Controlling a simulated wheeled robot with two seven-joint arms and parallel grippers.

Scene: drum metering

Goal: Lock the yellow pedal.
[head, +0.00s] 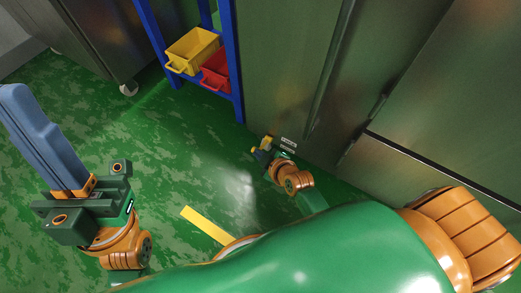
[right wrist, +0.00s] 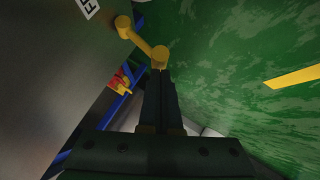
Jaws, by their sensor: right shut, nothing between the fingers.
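The yellow pedal (right wrist: 141,40) shows in the right wrist view as a bar with a rounded knob at each end, beside a metal cabinet front. In the head view only a small yellow part (head: 269,139) shows, low by the cabinet. My right gripper (right wrist: 160,73) is shut and empty, its fingertips right at the pedal's nearer knob; I cannot tell whether they touch. It also shows in the head view (head: 262,152), low by the cabinet. My left gripper (head: 16,90) has its long blue fingers together, with nothing seen between them, far from the pedal.
A white label (head: 288,143) is on the cabinet (head: 285,65) near the pedal. A blue rack (head: 232,55) holds a yellow bin (head: 193,48) and a red bin (head: 216,70). A yellow strip (head: 207,226) lies on the green floor, otherwise mostly clear.

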